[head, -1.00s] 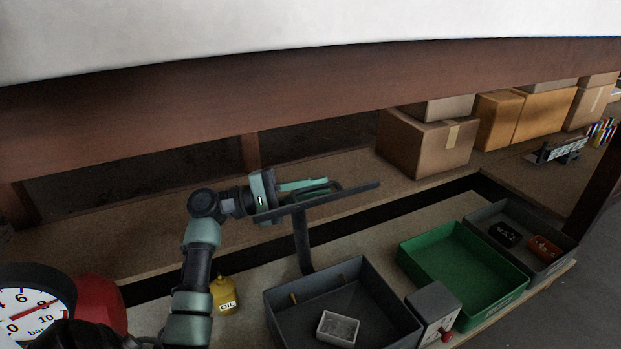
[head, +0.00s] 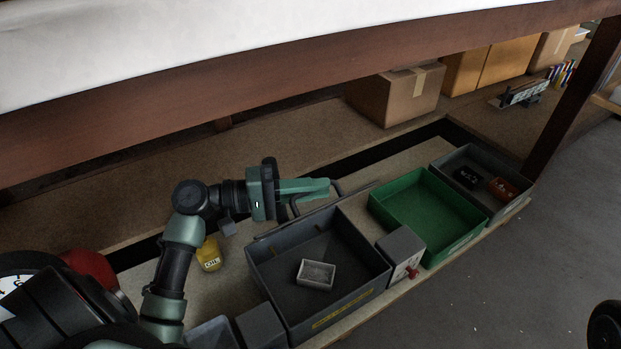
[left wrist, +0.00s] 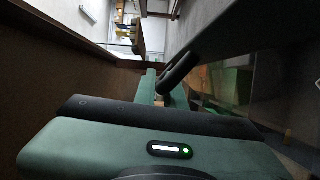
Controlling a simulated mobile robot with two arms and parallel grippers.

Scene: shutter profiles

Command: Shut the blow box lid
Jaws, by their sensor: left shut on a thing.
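The blow box (head: 345,312) is a dark grey open box with a yellow label on its front, at the lower middle of the head view. Its inside shows, with a small pale grey tray (head: 315,274) on the floor. The lid (head: 362,191) stands open behind the back rim, seen nearly edge-on and mostly hidden. My left gripper (head: 318,188) is above the back of the box, shut on the lid's dark loop handle (head: 305,197). The handle (left wrist: 181,72) also shows at the fingers in the left wrist view. My right gripper is out of view.
A grey block with a red knob (head: 401,250), a green tray (head: 428,212) and a grey bin (head: 482,180) stand to the right. A yellow oil can (head: 209,255) is to the left. A brown beam (head: 250,118) crosses above; cardboard boxes (head: 398,95) stand behind.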

